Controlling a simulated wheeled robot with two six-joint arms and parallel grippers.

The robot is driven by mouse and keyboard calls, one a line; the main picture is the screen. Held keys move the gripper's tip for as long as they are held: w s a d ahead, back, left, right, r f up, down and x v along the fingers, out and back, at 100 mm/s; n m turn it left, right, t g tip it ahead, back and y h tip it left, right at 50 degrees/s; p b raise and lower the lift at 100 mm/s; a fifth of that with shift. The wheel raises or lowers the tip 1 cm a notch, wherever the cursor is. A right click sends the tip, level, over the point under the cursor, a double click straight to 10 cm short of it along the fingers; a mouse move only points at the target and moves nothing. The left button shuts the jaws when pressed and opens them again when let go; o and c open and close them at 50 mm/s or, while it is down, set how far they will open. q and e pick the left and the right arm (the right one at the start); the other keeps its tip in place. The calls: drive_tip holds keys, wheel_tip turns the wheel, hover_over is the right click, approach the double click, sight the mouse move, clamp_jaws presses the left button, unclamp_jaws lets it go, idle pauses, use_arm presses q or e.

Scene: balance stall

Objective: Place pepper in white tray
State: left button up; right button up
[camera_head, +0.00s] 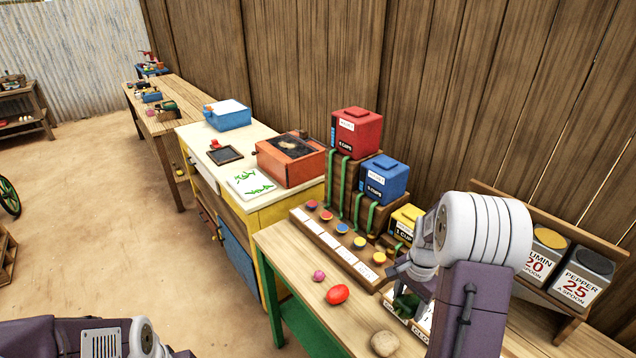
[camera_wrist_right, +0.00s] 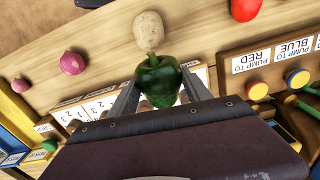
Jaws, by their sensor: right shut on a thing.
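A dark green pepper (camera_wrist_right: 158,82) sits between the two fingers of my right gripper (camera_wrist_right: 160,92) in the right wrist view, and the fingers are shut on it. In the head view the pepper (camera_head: 405,304) shows partly below my right gripper (camera_head: 402,285), close over the front of the table. White labelled cards or strips (camera_wrist_right: 96,104) show behind the fingers in the wrist view. I cannot make out a clear white tray; the area under the gripper is partly hidden by my arm. My left gripper is out of view; only part of the left arm shows.
A red vegetable (camera_head: 337,294), a purple onion (camera_head: 318,276) and a potato (camera_head: 384,343) lie on the wooden table (camera_head: 300,258). A button panel (camera_head: 335,232) and red (camera_head: 357,132) and blue (camera_head: 386,181) boxes stand behind. Spice tins (camera_head: 581,277) stand at the right.

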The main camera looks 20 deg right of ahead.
drive_tip(key=w+a+f+n, duration=0.1)
drive_tip(key=a+n, duration=1.3)
drive_tip(key=a, duration=0.3)
drive_tip(key=shift+w, duration=0.25)
